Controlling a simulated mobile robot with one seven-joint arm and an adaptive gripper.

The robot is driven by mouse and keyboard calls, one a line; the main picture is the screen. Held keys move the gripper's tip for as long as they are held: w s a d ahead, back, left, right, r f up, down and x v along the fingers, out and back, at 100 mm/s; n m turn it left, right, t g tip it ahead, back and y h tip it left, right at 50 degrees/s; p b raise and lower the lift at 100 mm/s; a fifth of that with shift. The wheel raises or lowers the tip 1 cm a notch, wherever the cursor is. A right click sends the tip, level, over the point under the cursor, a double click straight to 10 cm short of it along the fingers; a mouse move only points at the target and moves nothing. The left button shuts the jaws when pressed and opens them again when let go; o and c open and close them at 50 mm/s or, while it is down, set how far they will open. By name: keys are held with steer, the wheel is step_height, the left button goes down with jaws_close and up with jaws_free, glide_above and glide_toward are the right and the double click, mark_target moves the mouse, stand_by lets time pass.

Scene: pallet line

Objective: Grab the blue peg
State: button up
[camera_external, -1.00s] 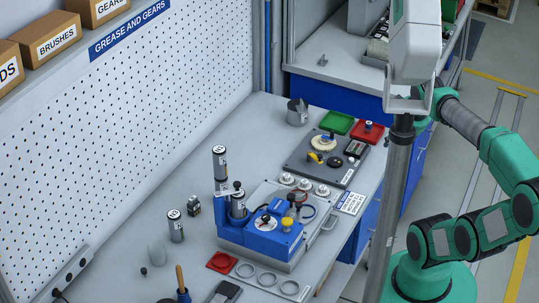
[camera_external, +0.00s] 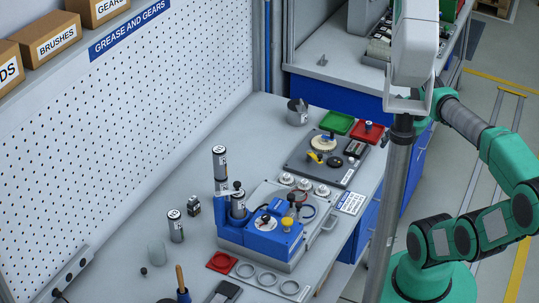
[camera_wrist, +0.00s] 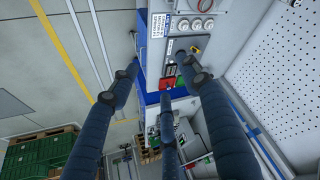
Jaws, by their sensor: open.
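A small dark blue peg-like piece (camera_external: 368,125) stands in the red tray (camera_external: 358,135) at the far right end of the bench in the external view. It is too small there to make out its shape well. In the wrist view the red tray (camera_wrist: 167,84) shows small, beyond my fingertips, and the blue piece cannot be clearly told. My gripper (camera_wrist: 158,75) has three dark blue fingers spread apart, with nothing between them. It is clear of the bench things. In the external view only my arm shows at the right; the gripper itself is not visible.
A green tray (camera_external: 338,123) sits beside the red one. A grey board (camera_external: 301,155) with a gear and a yellow part lies in front. A blue fixture (camera_external: 260,239) and grey cylinders stand nearer. A grey post (camera_external: 391,200) rises between my arm and the bench.

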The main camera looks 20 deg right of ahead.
steer(key=shift+w+r, duration=0.1)
steer(key=shift+w, duration=0.05)
steer(key=m+g+b, duration=0.1)
steer(key=m+b, duration=0.1)
steer(key=m, duration=3.3)
glide_above(369, 122)
steer(key=s, duration=0.6)
step_height(369, 122, down, 27)
steer(key=shift+w+d, duration=0.25)
steer(key=shift+a+b+x, duration=0.2)
steer(key=shift+b+x, duration=0.65)
steer(key=shift+x, duration=3.5)
